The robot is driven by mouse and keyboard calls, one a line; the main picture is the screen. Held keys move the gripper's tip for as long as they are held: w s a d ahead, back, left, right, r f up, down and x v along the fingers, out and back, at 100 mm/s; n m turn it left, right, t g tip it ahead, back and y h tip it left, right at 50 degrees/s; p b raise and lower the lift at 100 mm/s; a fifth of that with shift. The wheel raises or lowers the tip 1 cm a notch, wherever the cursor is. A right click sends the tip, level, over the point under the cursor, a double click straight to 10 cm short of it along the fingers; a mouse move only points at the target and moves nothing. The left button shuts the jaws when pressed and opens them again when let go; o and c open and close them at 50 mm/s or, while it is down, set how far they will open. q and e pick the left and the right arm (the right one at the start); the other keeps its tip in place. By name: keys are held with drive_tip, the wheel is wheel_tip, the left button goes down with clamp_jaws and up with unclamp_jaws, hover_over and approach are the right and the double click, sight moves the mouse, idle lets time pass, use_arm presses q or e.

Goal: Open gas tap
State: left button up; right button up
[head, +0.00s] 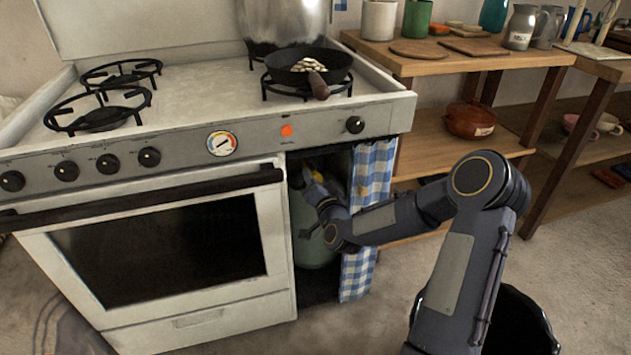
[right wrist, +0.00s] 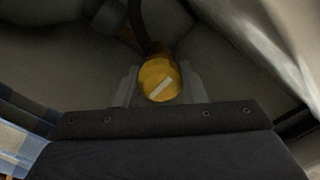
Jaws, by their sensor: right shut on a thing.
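The gas tap is a round yellow knob (right wrist: 159,80) with a pale slanted bar on its face, in the middle of the right wrist view. My right gripper (right wrist: 159,88) has one finger on each side of the knob and is shut on it. In the head view my right arm reaches into the open compartment beside the oven, and the gripper (head: 312,183) is mostly hidden there. A greenish gas bottle (head: 312,235) stands in this compartment, partly behind my wrist. My left gripper does not show.
A blue checked curtain (head: 371,180) hangs at the compartment's right side, close to my forearm. The white stove (head: 200,318) is to the left, with a pan (head: 300,72) on top. A wooden shelf (head: 470,62) with mugs and jugs stands at the right.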

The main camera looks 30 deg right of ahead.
drive_tip(key=shift+f, duration=0.1)
drive_tip(key=o, duration=1)
drive_tip(key=p+v, duration=0.1)
drive_tip(key=v, duration=0.7)
drive_tip(key=shift+w, duration=0.1)
